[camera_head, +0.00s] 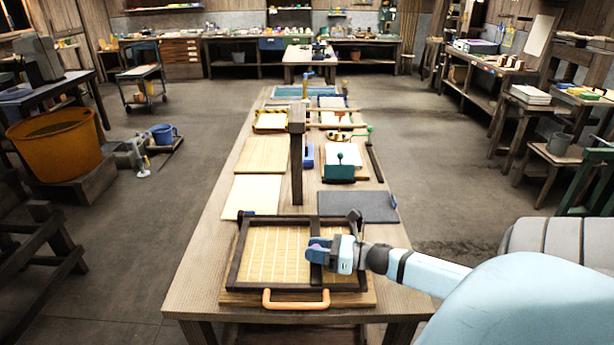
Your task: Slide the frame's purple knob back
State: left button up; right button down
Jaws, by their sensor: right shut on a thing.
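The dark wooden frame (235,252) lies flat on the near end of the long table, with a pale gridded panel (270,253) inside it. An orange handle (296,304) sticks out at its near edge. My right gripper (314,251) reaches in from the right and is shut at the frame's middle bar. A small bit of the purple knob (315,246) shows between its fingers; the rest is hidden by them. My left gripper is not in view.
The long table (190,275) holds pale sheets (253,196), a dark grey mat (357,206) and a green tool (340,170) beyond the frame. A wooden post (297,165) stands upright behind the frame.

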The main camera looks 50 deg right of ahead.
jog(key=c, duration=0.8)
grip_release()
jog(key=shift+r, duration=0.15)
notch_tip(320, 180, up, 20)
jog(key=shift+f+p, duration=0.1)
jog(key=shift+p, duration=0.95)
